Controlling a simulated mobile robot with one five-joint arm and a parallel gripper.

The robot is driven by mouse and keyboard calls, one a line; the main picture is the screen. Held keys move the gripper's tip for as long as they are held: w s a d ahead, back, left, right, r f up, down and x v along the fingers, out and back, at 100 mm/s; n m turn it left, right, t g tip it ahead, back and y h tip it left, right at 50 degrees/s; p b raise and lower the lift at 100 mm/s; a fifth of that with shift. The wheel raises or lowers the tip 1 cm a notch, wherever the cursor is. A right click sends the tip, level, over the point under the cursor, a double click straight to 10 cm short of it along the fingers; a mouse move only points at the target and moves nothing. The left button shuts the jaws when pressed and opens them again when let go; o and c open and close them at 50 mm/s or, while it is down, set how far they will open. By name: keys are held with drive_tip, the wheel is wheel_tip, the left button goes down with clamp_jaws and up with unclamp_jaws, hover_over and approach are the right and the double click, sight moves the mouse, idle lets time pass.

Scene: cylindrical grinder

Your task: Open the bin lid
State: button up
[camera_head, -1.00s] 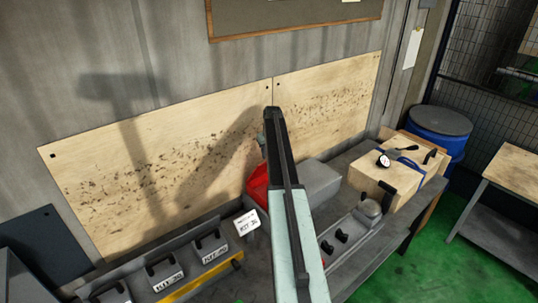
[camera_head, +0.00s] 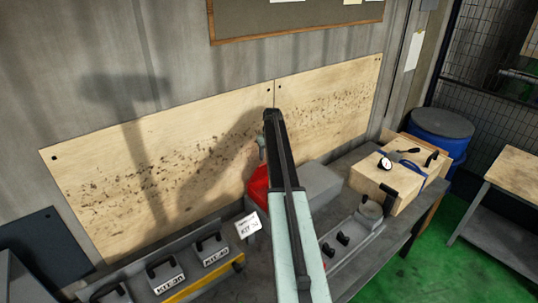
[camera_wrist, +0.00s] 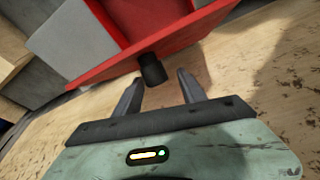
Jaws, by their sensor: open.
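The red bin (camera_head: 258,186) stands against the wooden wall panel in the head view, partly hidden behind my arm. In the wrist view, a red panel that looks like the bin lid (camera_wrist: 100,68) crosses the top, with darker red surfaces behind it. A black knob (camera_wrist: 152,68) sticks out from this panel. My gripper (camera_wrist: 159,78) is open, with the knob near its fingertips and between them. I see a gap on each side of the knob. How far the lid is raised is hard to tell.
A grey box (camera_head: 318,184) stands just right of the bin. Further right are a wooden box (camera_head: 385,184) and a blue barrel (camera_head: 440,135). Kit bins with black handles (camera_head: 166,278) stand to the left. The wooden wall panel (camera_head: 110,190) is close behind.

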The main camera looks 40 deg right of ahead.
drive_tip(key=p+v, duration=0.1)
drive_tip(key=v, duration=0.1)
drive_tip(key=p+v, duration=0.4)
drive_tip(key=shift+s+a+f, duration=0.1)
drive_tip(key=shift+s+a, duration=0.1)
drive_tip(key=shift+s, duration=0.15)
drive_tip(key=s+a, duration=0.4)
drive_tip(key=s, duration=0.6)
drive_tip(key=shift+a+f, duration=0.25)
drive_tip(key=shift+f, duration=0.2)
drive_tip(key=shift+b, duration=0.3)
